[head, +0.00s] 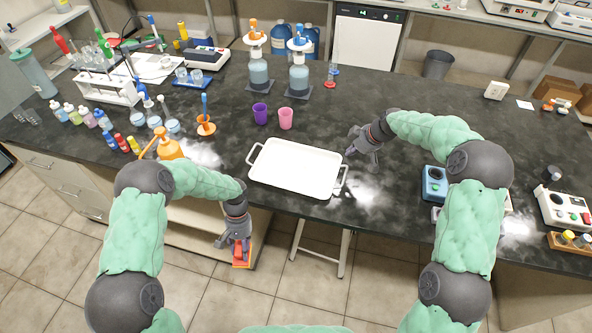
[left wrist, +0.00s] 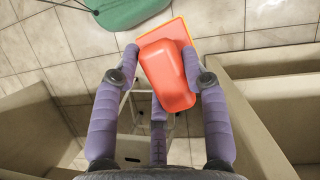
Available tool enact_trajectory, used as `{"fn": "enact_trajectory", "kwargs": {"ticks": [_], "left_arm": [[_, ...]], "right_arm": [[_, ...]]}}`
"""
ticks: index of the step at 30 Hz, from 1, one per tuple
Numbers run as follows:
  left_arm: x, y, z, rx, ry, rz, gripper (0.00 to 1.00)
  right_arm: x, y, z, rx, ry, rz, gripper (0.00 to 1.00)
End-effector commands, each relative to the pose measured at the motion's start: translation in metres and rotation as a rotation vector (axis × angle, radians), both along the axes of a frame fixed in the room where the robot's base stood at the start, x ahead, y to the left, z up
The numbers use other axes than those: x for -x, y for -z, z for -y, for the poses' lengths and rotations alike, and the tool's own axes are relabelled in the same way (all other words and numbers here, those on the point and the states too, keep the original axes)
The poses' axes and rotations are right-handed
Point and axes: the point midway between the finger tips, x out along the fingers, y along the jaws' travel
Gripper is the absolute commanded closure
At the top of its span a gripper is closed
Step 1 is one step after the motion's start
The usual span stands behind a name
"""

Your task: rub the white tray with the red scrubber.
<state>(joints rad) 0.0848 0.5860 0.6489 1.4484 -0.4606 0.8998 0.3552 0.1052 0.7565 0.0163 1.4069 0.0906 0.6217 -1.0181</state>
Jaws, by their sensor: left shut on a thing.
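The white tray (head: 297,168) lies on the dark bench near its front edge, with a handle at each end. Its inside looks empty. My left gripper (head: 237,245) is shut on the red scrubber (head: 240,254), in front of the bench edge and below the bench top, left of the tray. In the left wrist view the red scrubber (left wrist: 168,75) sits tilted between the fingers of my left gripper (left wrist: 165,80), with a yellow-orange edge layer showing. My right gripper (head: 358,155) is just right of the tray's right end, above the bench; its fingers look apart and hold nothing visible.
A purple cup (head: 260,113) and a pink cup (head: 286,119) stand behind the tray. An orange pump bottle (head: 168,148) stands left of it, and a blue device (head: 434,185) to the right. A step stool (head: 320,247) is under the bench edge.

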Motion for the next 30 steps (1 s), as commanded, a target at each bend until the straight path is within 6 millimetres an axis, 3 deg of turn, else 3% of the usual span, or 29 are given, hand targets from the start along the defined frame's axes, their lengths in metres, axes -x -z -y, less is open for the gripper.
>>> {"fn": "enact_trajectory", "kwargs": {"ticks": [3,9,30], "left_arm": [[0.0,0.008,0.0,0.0,0.0,0.0,0.82],[0.0,0.011,0.0,0.0,0.0,0.0,0.82],[0.0,0.011,0.0,0.0,0.0,0.0,0.82]], "right_arm": [[0.0,0.014,0.0,0.0,0.001,0.0,1.0],[0.0,0.025,0.0,0.0,0.001,0.0,1.0],[0.0,0.025,0.0,0.0,0.001,0.0,1.0]]}}
